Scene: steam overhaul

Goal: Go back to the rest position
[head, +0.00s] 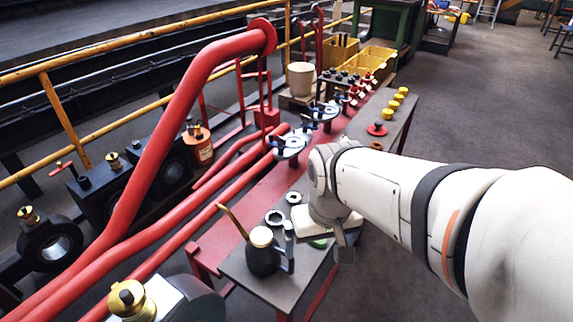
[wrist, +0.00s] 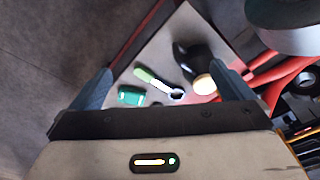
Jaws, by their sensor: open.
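My gripper (head: 317,246) is above the near end of the grey-topped table (head: 241,271) in the head view. In the wrist view its two fingers stand wide apart, and my gripper (wrist: 165,84) is open with nothing held between them. Below, the wrist view shows a tool with a pale green handle (wrist: 149,77), a teal block (wrist: 131,96) and a dark oil can with a cream top (wrist: 187,58) on the table. The oil can (head: 263,256) stands upright beside my gripper in the head view. My arm hides part of the table.
Red pipes (head: 130,232) and a yellow railing (head: 62,112) run along the left. Blue-handled valve wheels (head: 290,146), red-topped parts and yellow caps (head: 392,104) sit farther along. A beige bucket (head: 300,80) stands behind. Open floor (head: 480,110) lies to the right.

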